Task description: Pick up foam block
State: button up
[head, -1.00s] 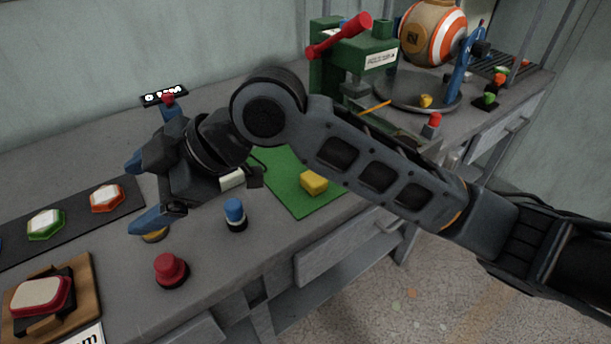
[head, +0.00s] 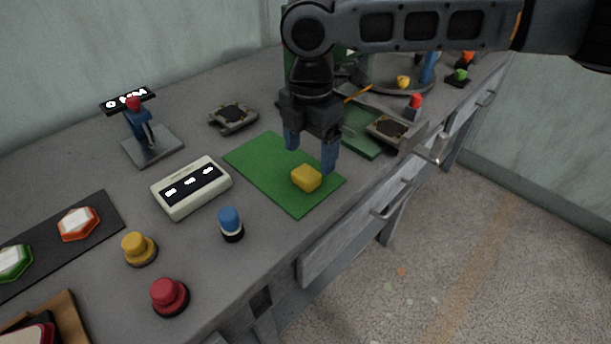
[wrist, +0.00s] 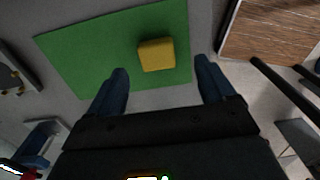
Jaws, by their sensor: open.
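The foam block is a small yellow block (head: 306,178) lying on a green mat (head: 262,168) near the mat's front right part. In the wrist view the yellow block (wrist: 156,54) lies ahead of the fingertips, roughly between their lines and nearer the left one. My gripper (head: 311,160) points down over the mat, with its blue fingers apart and nothing between them. In the head view its fingertips are just behind and above the block. In the wrist view my gripper (wrist: 160,72) is also empty. The block is fully visible in both views.
A cream box with displays (head: 191,187) and a blue button (head: 231,224) stand left of the mat. Yellow (head: 138,248) and red (head: 169,295) buttons stand farther left. A metal fixture (head: 397,131) stands right of the mat. The table's front edge is close to the mat.

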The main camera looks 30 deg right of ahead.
aim_at(306, 172)
jog(key=f, duration=0.6)
jog(key=shift+w+a, duration=0.2)
jog(key=shift+a, duration=0.05)
jog(key=shift+r, duration=0.15)
jog(key=c, duration=1.2)
jog(key=shift+r, duration=0.4)
jog(key=shift+c, duration=0.4)
jog(key=r, duration=0.1)
jog(key=d+r, duration=0.1)
jog(key=r, duration=0.2)
jog(key=shift+s+d, duration=0.15)
jog(key=shift+d, duration=0.1)
jog(key=d+r, duration=0.2)
jog(key=d, duration=0.1)
jog(key=s+d+r, duration=0.1)
jog(key=d+r, duration=0.1)
jog(key=d, duration=0.1)
jog(key=s+d+r, duration=0.1)
jog(key=d+r, duration=0.1)
jog(key=d, duration=0.2)
jog(key=shift+s, duration=0.25)
